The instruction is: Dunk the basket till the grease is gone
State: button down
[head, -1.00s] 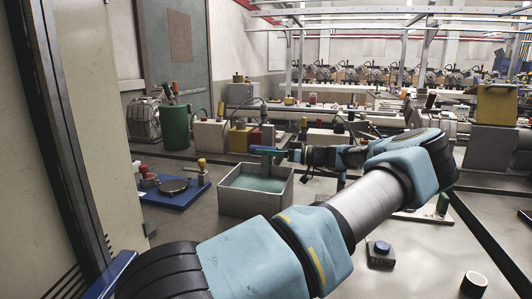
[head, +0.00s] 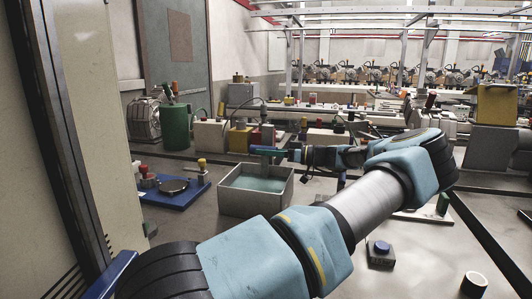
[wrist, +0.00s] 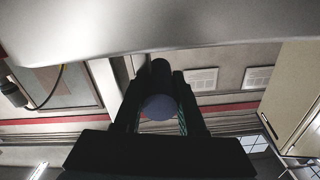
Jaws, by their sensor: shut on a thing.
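A pale open-topped tank (head: 232,203) stands on the grey table, with teal liquid (head: 255,184) inside. My gripper (head: 293,155) is at the tank's far right, above its rim, and is shut on a blue handle (head: 268,151) that reaches left over the tank. A narrow grey-teal piece (head: 265,168) hangs from the handle to the liquid. The basket itself does not show clearly, so I cannot tell how deep it is or whether grease is on it. In the wrist view a dark round handle end (wrist: 159,106) sits between the two fingers.
A blue tray (head: 180,198) with a round metal dish and small knobs lies left of the tank. A green canister (head: 174,127) stands behind it. Machinery lines the back.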

notch_tip(320, 180, up, 7)
jog(key=shift+f+b, duration=0.15)
jog(key=shift+b, duration=0.85)
jog(key=c, duration=0.8)
grip_release()
jog(key=shift+o, duration=0.2)
jog(key=shift+d+f, duration=0.1)
jog(key=shift+d, duration=0.3)
jog(key=s+d+b, duration=0.2)
jog(key=d+b, duration=0.1)
jog(key=d, duration=0.7)
jog(key=shift+s, duration=0.1)
